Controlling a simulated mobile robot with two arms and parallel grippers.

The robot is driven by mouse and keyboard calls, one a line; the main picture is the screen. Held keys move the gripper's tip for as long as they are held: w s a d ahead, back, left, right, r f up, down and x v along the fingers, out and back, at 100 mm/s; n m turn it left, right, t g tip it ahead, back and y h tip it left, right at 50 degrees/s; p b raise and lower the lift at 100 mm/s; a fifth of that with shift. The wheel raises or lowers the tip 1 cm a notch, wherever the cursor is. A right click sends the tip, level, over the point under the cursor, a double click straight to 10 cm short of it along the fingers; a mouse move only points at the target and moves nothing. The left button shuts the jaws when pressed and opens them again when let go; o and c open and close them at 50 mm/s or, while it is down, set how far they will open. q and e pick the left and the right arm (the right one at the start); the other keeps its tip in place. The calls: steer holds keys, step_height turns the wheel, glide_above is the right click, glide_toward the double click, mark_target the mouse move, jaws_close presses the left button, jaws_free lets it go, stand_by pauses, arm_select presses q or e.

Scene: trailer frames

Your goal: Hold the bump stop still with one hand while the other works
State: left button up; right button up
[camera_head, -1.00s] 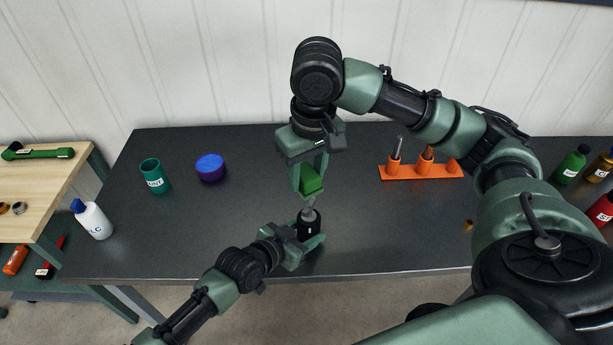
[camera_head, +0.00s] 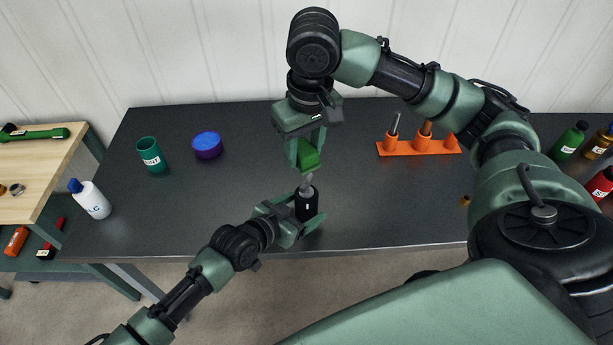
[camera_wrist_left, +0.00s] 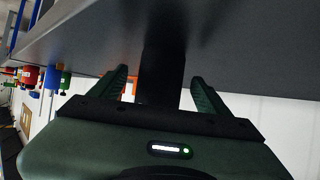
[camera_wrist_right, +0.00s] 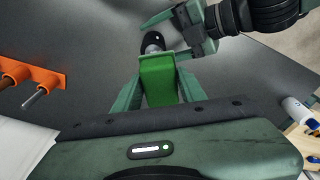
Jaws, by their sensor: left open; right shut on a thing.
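The bump stop (camera_head: 307,206), a black cylinder, stands upright near the table's front edge. A grey piece (camera_head: 307,183) rises at its top; whether it belongs to the bump stop is unclear. My left gripper (camera_head: 304,217) is open, with its fingers on either side of the black body; it also shows in the left wrist view (camera_wrist_left: 160,78). Contact cannot be told. My right gripper (camera_head: 306,158) is above, shut on a green block-like handle (camera_wrist_right: 158,78). The handle is just above the grey piece; whether they touch is unclear.
An orange holder (camera_head: 420,148) with tools stands right on the dark table (camera_head: 230,215). A teal cup (camera_head: 151,155), a blue-purple round container (camera_head: 207,145) and a white bottle (camera_head: 92,199) stand left. Several bottles (camera_head: 568,140) stand far right. A wooden bench (camera_head: 40,185) adjoins at left.

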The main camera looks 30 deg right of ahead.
arm_select(q)
steer(key=v, duration=1.1)
